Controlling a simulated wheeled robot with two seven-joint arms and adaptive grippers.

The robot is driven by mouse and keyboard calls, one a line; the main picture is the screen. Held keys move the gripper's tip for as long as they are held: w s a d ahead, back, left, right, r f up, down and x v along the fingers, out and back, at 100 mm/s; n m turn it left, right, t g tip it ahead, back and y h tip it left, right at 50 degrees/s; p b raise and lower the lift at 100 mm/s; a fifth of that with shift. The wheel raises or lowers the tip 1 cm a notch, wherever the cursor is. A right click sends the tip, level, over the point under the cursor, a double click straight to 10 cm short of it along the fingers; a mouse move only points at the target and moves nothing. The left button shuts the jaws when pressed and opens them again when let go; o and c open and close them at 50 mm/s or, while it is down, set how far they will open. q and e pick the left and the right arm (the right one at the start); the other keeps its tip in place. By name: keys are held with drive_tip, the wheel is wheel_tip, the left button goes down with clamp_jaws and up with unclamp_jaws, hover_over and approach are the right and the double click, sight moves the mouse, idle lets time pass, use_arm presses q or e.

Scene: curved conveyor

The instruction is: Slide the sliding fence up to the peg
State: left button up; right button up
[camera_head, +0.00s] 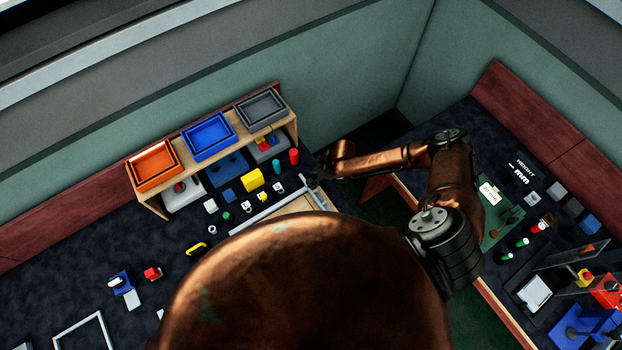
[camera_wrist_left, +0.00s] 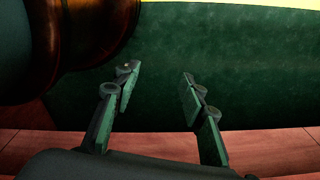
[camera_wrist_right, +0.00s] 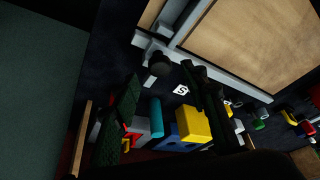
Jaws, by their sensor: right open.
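A pale wooden board (camera_head: 296,208) edged with grey metal rails lies at the table's right end, partly hidden by my own body. A grey bar, seemingly the sliding fence (camera_wrist_right: 194,20), crosses the board in the right wrist view and meets the long edge rail (camera_wrist_right: 222,73). I cannot make out the peg for certain. My right gripper (camera_head: 319,168) is beside the board's far corner; its open fingers (camera_wrist_right: 176,76) point towards the rail corner with nothing between them. My left gripper (camera_wrist_left: 158,84) is open and empty in its wrist view, over green floor.
A wooden shelf holds orange (camera_head: 155,163), blue (camera_head: 209,137) and grey trays (camera_head: 262,110). A yellow block (camera_head: 252,179), a teal cylinder (camera_head: 276,167) and a red cylinder (camera_head: 294,156) stand near my right gripper. A second table with several parts is at the right.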

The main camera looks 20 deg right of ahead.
sight(310, 181)
drive_tip(key=shift+x, duration=1.8)
drive_tip(key=shift+c, duration=0.7)
clamp_jaws()
